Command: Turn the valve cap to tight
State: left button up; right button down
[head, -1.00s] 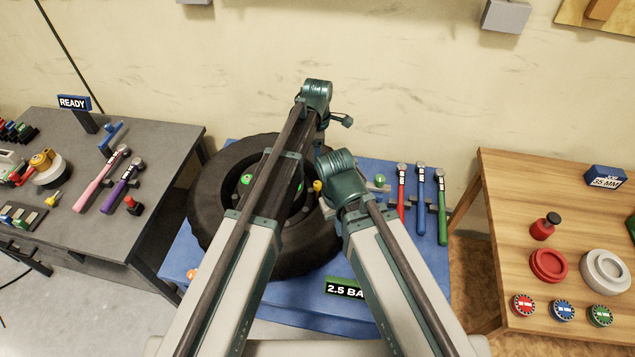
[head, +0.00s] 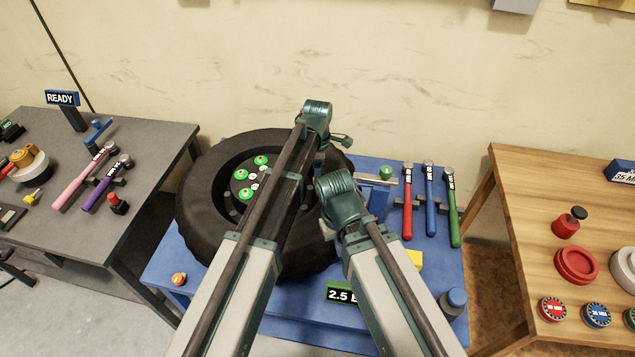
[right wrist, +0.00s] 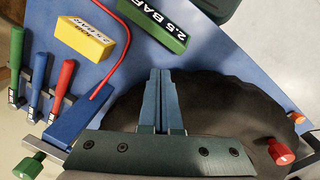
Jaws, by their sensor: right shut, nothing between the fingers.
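The black tyre (head: 203,205) lies flat on a blue bench, with several green-capped nuts (head: 261,160) around its hub. In the right wrist view the tyre (right wrist: 225,105) is behind my right gripper (right wrist: 163,75). That gripper is shut and empty, its fingertips over the tyre's edge and blue bench. A red cap on a dark part (right wrist: 281,150) shows at the right of that view, apart from the fingers; I cannot tell whether it is the valve cap. My arms hide part of the wheel in the head view. My left gripper's fingers are not visible.
Grey (head: 165,135) and wooden (head: 530,195) tables flank the bench.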

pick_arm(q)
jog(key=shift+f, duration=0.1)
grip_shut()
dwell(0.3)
